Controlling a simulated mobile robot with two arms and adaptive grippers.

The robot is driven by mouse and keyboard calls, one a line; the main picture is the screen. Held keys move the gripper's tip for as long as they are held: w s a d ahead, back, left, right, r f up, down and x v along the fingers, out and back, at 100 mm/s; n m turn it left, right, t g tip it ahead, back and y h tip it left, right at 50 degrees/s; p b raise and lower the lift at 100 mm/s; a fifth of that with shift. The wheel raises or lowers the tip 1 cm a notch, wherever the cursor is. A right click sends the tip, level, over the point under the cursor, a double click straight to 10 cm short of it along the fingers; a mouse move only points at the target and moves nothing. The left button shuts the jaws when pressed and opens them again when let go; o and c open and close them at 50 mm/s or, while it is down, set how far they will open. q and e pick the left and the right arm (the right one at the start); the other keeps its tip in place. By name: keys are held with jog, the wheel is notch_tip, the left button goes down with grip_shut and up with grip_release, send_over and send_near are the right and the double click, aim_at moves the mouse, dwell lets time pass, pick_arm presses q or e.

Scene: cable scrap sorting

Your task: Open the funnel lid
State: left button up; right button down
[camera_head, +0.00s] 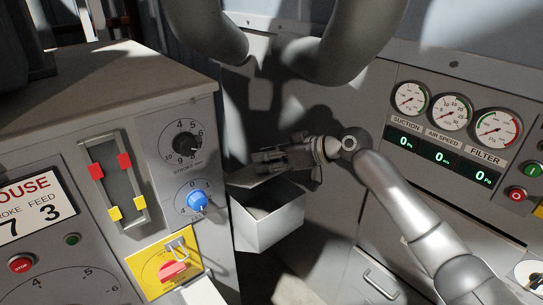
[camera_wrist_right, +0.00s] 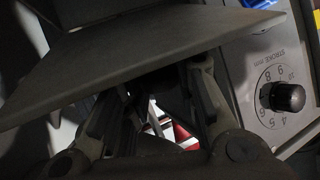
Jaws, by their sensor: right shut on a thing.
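The funnel (camera_head: 268,236) is a pale, box-shaped hopper between the two machine cabinets, in the middle of the head view. Its top shows an open, shaded inside. The funnel lid (camera_head: 245,180) is a thin grey plate at the funnel's back left edge, raised off the opening. My right gripper (camera_head: 262,161) reaches in from the right and is shut on the lid. In the right wrist view the lid (camera_wrist_right: 130,62) is a broad dark plate across the fingers (camera_wrist_right: 158,105); the exact contact is hidden in shadow. My left gripper is not in view.
A cabinet with a black knob (camera_head: 188,142), a blue knob (camera_head: 197,200) and a red switch on a yellow plate (camera_head: 168,270) stands close on the left. A gauge panel (camera_head: 452,112) is at the right. A cabinet handle (camera_head: 380,285) sits low right.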

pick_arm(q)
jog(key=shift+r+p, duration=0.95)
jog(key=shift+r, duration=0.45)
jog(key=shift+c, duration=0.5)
